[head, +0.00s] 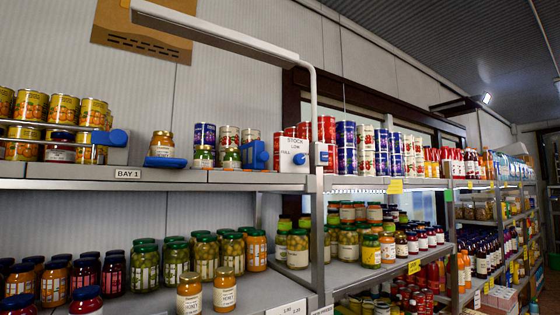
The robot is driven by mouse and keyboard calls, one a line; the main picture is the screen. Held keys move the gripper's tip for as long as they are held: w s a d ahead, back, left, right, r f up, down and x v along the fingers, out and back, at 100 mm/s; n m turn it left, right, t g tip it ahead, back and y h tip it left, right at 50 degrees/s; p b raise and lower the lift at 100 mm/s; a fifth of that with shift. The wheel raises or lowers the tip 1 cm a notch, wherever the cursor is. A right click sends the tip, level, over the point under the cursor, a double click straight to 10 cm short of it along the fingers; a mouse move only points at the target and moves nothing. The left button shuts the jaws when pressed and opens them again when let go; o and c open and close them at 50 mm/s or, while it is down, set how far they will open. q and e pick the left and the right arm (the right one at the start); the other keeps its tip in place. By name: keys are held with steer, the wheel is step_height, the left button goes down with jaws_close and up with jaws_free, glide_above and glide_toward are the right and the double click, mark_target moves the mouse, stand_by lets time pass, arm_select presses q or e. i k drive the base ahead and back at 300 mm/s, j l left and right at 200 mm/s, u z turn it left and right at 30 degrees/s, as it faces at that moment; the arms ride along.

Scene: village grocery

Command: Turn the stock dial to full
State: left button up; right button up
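The stock dial unit is a small white box (291,152) at the right end of the upper left shelf, by the shelf post. It carries dark lettering that reads STOCK, LOW and FULL. The picture is too small to tell which mark the dial points to. Neither of my grippers is in view, and nothing is touching the dial.
A white bar (215,33) hangs above the shelf from an upright post by the dial. Tins and a blue block (254,155) stand just left of the dial. Blue-ended rails (115,138) front the tins at left.

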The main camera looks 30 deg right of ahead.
mark_target(299, 159)
steer(key=l+u, duration=0.1)
steer(key=l, duration=1.45)
steer(key=l+u, duration=0.1)
steer(key=l, duration=1.45)
steer(key=l+u, duration=0.1)
steer(key=l, duration=1.45)
steer(key=k, duration=0.05)
